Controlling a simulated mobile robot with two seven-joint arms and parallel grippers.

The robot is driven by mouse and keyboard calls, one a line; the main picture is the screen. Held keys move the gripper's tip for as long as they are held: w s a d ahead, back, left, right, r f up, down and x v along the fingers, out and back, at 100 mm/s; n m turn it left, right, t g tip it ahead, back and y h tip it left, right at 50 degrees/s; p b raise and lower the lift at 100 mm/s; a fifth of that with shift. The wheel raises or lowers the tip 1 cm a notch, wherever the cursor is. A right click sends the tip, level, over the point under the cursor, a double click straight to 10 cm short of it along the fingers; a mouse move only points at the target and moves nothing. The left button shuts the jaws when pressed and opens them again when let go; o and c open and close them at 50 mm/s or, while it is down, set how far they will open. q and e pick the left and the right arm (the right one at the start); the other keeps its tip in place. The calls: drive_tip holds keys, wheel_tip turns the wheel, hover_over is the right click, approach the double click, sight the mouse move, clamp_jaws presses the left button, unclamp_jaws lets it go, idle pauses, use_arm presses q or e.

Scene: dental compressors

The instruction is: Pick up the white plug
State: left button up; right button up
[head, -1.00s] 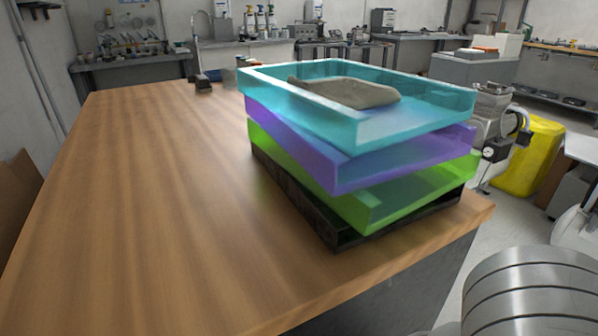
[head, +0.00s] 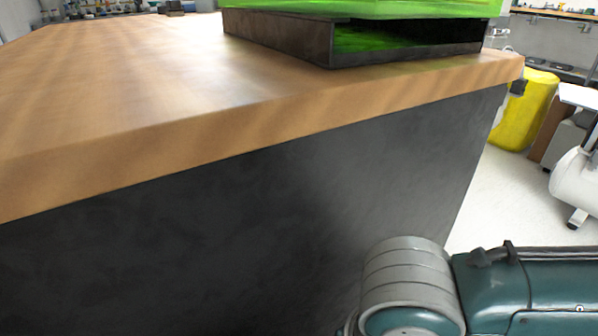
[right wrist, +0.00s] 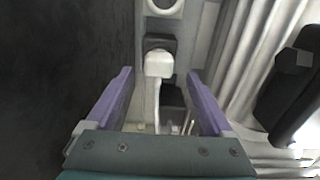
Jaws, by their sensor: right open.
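In the right wrist view, a small white rounded piece (right wrist: 158,63), which looks like the white plug, shows between the finger ends of my right gripper (right wrist: 160,74). It sits against a dark block (right wrist: 161,42), and a pale strip runs below it. The two purple fingers are spread apart on either side of it, with nothing held between them. I cannot tell how far beyond the fingertips it is. In the head view the plug and my right gripper do not show. My left gripper is in neither current view.
A wooden-topped table (head: 130,95) with a dark side panel (head: 250,220) fills the head view's left and middle. A black tray (head: 275,38) under a green one (head: 400,8) stands on it. A yellow bin (head: 527,110) and white tank (head: 573,180) stand right, with pale floor between.

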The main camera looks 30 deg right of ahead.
drive_tip(key=f+b, duration=0.2)
drive_tip(key=f, duration=0.1)
drive_tip(key=f+b, duration=0.1)
drive_tip(key=f, duration=0.1)
drive_tip(key=shift+a+f, duration=0.1)
drive_tip(key=shift+a, duration=0.15)
clamp_jaws()
idle(0.4)
